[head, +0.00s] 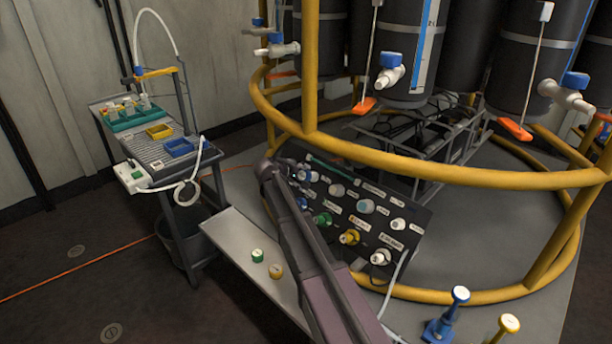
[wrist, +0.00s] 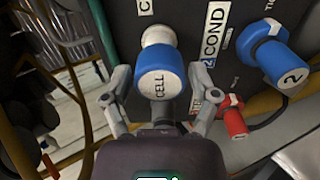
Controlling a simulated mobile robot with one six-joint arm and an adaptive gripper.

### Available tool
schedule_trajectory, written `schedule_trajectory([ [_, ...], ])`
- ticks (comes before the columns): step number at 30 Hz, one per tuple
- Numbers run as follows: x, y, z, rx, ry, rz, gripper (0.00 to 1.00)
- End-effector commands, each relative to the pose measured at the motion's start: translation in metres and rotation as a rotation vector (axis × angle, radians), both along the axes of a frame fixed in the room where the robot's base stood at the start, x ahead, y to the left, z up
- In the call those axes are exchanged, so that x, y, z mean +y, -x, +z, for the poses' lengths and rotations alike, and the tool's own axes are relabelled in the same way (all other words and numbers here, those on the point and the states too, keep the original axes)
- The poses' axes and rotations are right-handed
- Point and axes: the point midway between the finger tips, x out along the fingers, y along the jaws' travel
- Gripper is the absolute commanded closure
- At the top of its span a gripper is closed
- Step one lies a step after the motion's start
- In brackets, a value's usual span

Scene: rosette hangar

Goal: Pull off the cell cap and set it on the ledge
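My gripper (wrist: 158,74) is open, with one finger on each side of the cap. A small gap shows between each fingertip and the cap, so I see no grip. In the head view my arm hides part of the panel, and I cannot tell the cell cap there for sure. The grey ledge (head: 228,232) runs below the panel. A green cap (head: 257,255) and a yellow cap (head: 276,271) stand on it.
A blue cap marked 2 (wrist: 272,52) and a red cap (wrist: 232,117) are right of my gripper. The panel (head: 405,238) carries several other fittings. A yellow rail (head: 430,172) curves above it. A trolley (head: 165,155) stands at left. The ledge's far end is clear.

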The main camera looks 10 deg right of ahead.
Motion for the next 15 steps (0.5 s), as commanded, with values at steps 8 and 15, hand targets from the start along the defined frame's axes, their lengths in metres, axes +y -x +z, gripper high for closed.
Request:
schedule_trajectory([
  [8, -0.0005, -0.0001, 0.0, 0.0, 0.0, -0.001, 1.0],
  [15, 0.0005, 0.0007, 0.0013, 0.0, 0.0, -0.001, 1.0],
])
